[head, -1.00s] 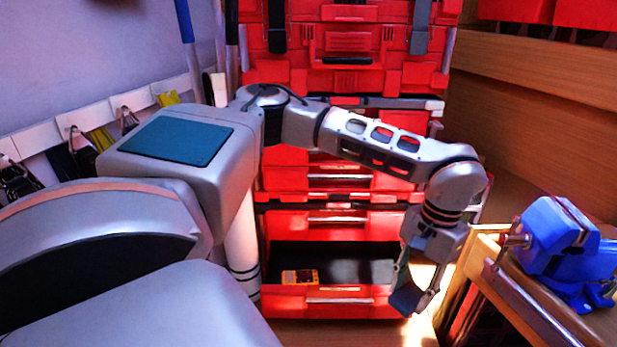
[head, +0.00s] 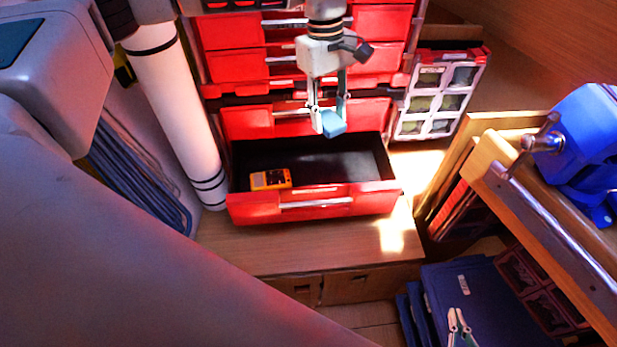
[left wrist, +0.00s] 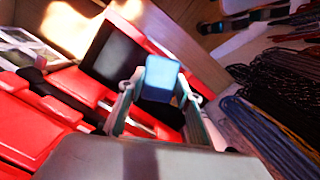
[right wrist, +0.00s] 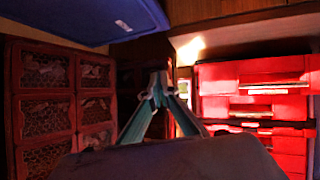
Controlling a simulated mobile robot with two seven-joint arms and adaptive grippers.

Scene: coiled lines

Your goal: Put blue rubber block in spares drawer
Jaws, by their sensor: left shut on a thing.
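My left gripper (head: 328,112) hangs over the back part of an open red drawer (head: 318,207) and is shut on the blue rubber block (head: 333,124). In the left wrist view the block (left wrist: 160,78) sits between the fingertips, with the dark drawer interior behind it. The block is above the drawer and apart from its floor. No label shows whether this is the spares drawer. My right gripper (head: 457,322) is at the lower right of the head view. In the right wrist view its fingertips (right wrist: 160,88) meet with nothing visible between them.
A yellow multimeter (head: 270,179) lies at the drawer's left; the drawer's middle and right look empty. A white-framed organiser (head: 437,100) stands right of the red cabinet. A blue vise (head: 585,140) sits on the bench at right. Coiled lines (head: 135,180) hang at left.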

